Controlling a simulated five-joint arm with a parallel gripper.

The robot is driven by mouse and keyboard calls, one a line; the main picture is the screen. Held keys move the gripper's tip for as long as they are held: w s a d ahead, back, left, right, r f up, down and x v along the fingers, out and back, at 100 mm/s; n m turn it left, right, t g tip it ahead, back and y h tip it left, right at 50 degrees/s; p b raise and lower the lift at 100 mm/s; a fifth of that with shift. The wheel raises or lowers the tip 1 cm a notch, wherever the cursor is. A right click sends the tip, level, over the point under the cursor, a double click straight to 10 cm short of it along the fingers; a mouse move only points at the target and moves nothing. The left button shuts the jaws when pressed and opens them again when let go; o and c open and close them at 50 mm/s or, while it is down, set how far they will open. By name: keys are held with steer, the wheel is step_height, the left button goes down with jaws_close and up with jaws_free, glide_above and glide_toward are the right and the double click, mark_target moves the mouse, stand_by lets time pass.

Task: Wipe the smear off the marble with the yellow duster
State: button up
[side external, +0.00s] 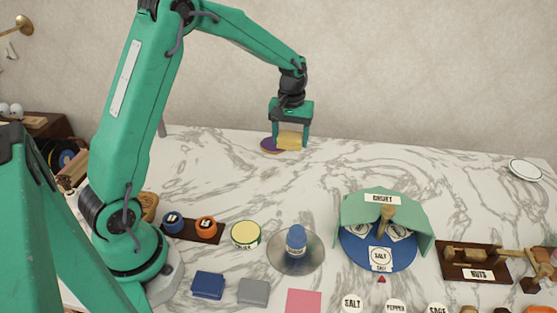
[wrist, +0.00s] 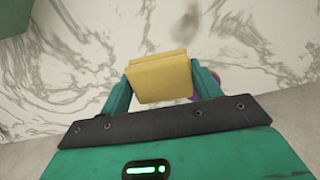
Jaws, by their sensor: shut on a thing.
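My gripper (side external: 291,145) is shut on the yellow duster (side external: 289,138) near the back of the marble top (side external: 300,190). In the wrist view the duster (wrist: 160,78) is a folded yellow pad between the two green fingers. The side view does not clearly show whether it touches the marble. A faint brownish smear (wrist: 190,20) shows on the marble in the wrist view, beyond the duster and apart from it. I cannot make out the smear in the side view.
A purple disc (side external: 267,145) lies beside the duster, partly hidden. Nearer stand a blue-capped bottle on a steel dish (side external: 273,258), a green-and-blue cruet stand (side external: 350,240), a yellow-lidded tin (side external: 245,234) and coloured pads. A white plate (side external: 525,170) is far right. The back middle is mostly clear.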

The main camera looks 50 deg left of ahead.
steer(key=s+a+f, duration=0.1)
steer(key=s+a, duration=0.2)
steer(key=s, duration=0.5)
steer(key=shift+s+a+f, duration=0.25)
steer(key=shift+a, duration=0.1)
